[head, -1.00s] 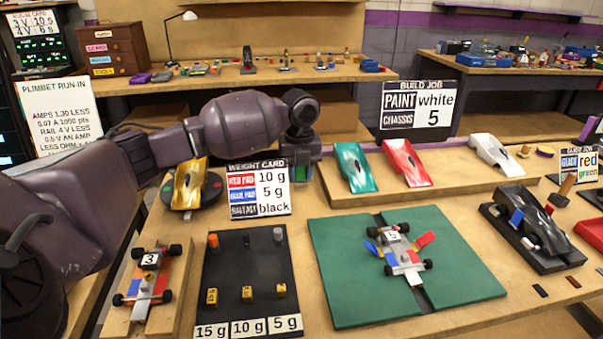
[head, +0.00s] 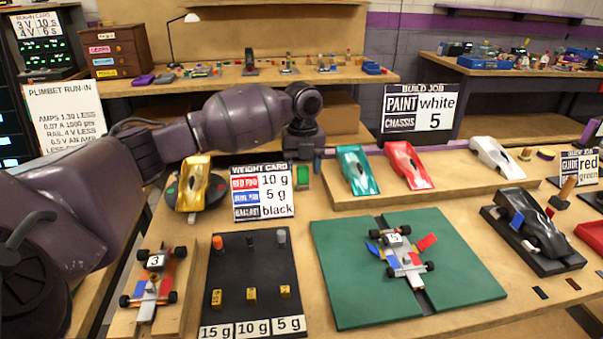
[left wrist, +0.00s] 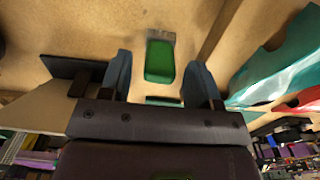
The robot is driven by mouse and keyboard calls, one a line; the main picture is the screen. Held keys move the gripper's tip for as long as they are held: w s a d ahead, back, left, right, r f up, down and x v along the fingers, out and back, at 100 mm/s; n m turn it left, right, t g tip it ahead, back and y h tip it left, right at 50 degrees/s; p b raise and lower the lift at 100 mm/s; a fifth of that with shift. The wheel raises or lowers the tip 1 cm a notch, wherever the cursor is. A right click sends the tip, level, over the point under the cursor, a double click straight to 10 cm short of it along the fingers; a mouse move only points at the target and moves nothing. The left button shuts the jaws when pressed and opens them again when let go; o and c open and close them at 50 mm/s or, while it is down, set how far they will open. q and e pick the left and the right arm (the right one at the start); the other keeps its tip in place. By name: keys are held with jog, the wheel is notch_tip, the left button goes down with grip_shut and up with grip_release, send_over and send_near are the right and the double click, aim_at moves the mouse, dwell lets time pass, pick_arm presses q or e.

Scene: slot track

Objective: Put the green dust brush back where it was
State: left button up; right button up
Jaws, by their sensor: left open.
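The green dust brush (head: 302,174) rests on the wooden bench, just right of the weight card and left of the raised board with car bodies. In the left wrist view the brush (left wrist: 160,62) shows its green block and a grey bristle end, lying beyond and between my fingers. My left gripper (head: 304,160) is open above and behind the brush, with clear space on both sides of it. In the left wrist view the gripper (left wrist: 159,75) shows two spread fingers with nothing between them touching the brush. My right gripper is out of view.
The weight card (head: 262,190) stands close to the left of the brush. A gold car body (head: 193,185) sits on a round dark stand further left. The raised board (head: 330,199) with teal, red and white bodies is close on the right. Open bench lies in front of the brush.

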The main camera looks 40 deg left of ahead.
aim_at(303, 166)
pick_arm(q)
notch_tip(303, 166, up, 10)
jog(key=shift+f+p, duration=0.2)
jog(key=shift+p, duration=0.7)
